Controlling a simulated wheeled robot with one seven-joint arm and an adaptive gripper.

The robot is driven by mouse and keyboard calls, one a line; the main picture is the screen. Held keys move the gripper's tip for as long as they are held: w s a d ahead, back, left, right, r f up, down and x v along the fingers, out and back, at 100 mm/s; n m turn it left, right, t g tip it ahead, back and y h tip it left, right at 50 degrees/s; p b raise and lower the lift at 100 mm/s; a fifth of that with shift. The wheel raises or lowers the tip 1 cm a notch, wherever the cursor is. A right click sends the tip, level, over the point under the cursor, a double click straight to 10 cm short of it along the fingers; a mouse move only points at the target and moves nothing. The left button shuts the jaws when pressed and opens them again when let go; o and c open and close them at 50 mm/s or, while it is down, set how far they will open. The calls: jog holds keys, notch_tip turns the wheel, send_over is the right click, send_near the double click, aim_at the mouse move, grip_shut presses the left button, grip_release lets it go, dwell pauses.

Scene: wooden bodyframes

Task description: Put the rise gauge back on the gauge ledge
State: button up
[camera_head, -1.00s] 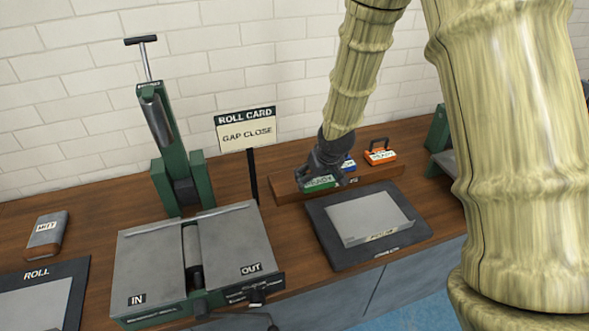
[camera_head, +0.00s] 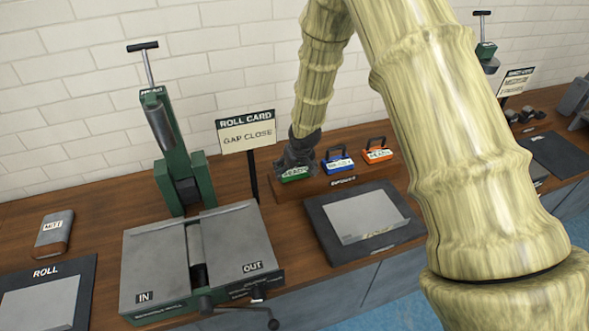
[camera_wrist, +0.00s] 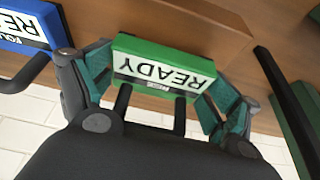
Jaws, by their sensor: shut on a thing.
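The green gauge (camera_head: 295,174), marked READY, is in my gripper (camera_head: 297,162) at the left end of the wooden gauge ledge (camera_head: 318,190). In the wrist view, my gripper (camera_wrist: 158,82) has its fingers closed on both sides of the green gauge (camera_wrist: 168,62). Its small lower label is too small to read. The ledge wood (camera_wrist: 205,18) lies right behind the gauge; I cannot tell whether they touch. A blue gauge (camera_head: 338,164) and an orange gauge (camera_head: 377,156) stand on the ledge to the right.
The roll card sign (camera_head: 247,131) on a dark post stands just left of the ledge. A dark tray with a grey sheet (camera_head: 365,220) lies in front. The rolling machine (camera_head: 235,245) is at front left. The brick wall is behind.

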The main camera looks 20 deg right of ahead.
jog(key=shift+f, duration=0.4)
jog(key=shift+f, duration=0.2)
jog(key=o, duration=1.1)
jog(key=shift+c, duration=0.2)
jog(key=b+v, duration=0.2)
jog(key=v, duration=1)
jog(key=shift+r, duration=0.2)
